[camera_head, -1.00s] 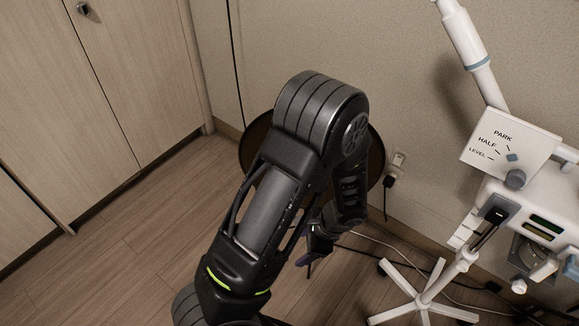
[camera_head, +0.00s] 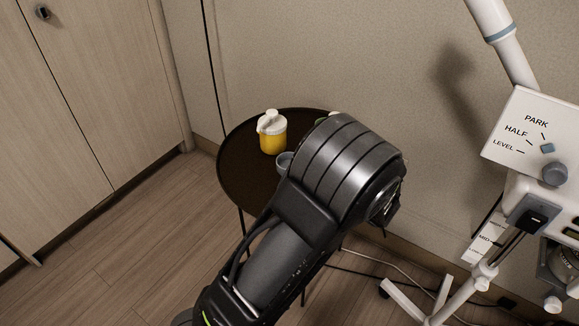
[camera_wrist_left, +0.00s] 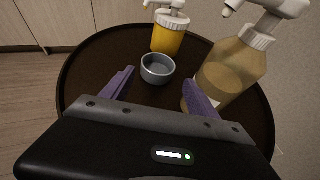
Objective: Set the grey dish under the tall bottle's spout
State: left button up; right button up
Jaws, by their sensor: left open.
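The small grey dish (camera_wrist_left: 157,70) stands on the dark round table in the left wrist view, empty as far as I see. In the head view the dish (camera_head: 283,162) is partly hidden by my left arm. The tall bottle (camera_wrist_left: 233,66), with tan liquid and a white pump, stands right of the dish. Its spout (camera_wrist_left: 229,10) points left and is not above the dish. My left gripper (camera_wrist_left: 159,78) is open, its purple fingers to either side of the dish's near side. The right finger overlaps the tall bottle in view; I cannot tell if they touch. My right gripper is out of view.
A shorter yellow bottle (camera_head: 272,132) with a white pump stands just behind the dish; it also shows in the left wrist view (camera_wrist_left: 168,36). The round table (camera_head: 238,165) has bare room at left. A white stand with a control panel (camera_head: 522,138) is at right.

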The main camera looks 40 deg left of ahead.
pick_arm(q)
jog(key=x, duration=0.5)
jog(key=shift+w+a+f+b, duration=0.15)
jog(key=shift+a+b, duration=0.2)
jog(key=shift+b+x, duration=0.5)
jog(key=shift+x, duration=2.1)
jog(key=shift+c, duration=0.4)
jog(key=c, duration=1.2)
jog(key=shift+o, duration=0.2)
